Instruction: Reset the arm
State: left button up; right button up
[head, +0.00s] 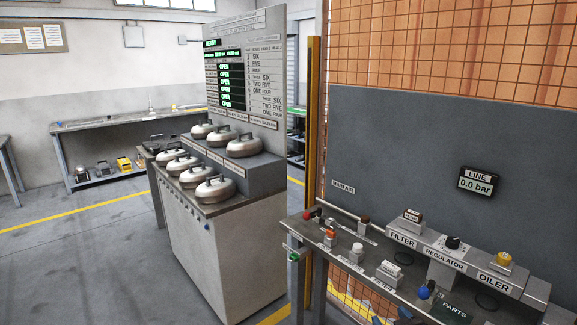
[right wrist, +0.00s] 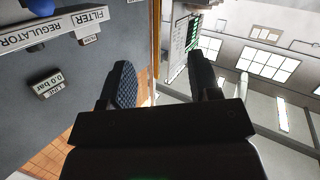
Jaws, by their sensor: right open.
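My right gripper (right wrist: 160,70) shows in the right wrist view. Its two dark fingers stand wide apart with nothing between them, so it is open and empty. My left gripper is not in view.
A bench (head: 330,244) with filter, regulator (head: 443,254) and oiler (head: 495,283) stands at right before a grey panel (head: 420,160) with a gauge (head: 478,183). Open floor (head: 80,260) lies at left.

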jog(key=s+d+f+m+g+h, duration=0.1)
jog(key=s+f, duration=0.4)
jog(key=s, duration=0.4)
jog(key=s+d+f+m+g, duration=0.1)
jog(key=s+d+f+g, duration=0.1)
jog(key=s+f, duration=0.3)
jog(key=s+d+f+m+g+h, duration=0.1)
jog(key=s+f, duration=0.4)
jog(key=s, duration=0.8)
jog(key=shift+s+d+h, duration=0.3)
jog(key=shift+s+d, duration=0.05)
jog(key=shift+s, duration=0.05)
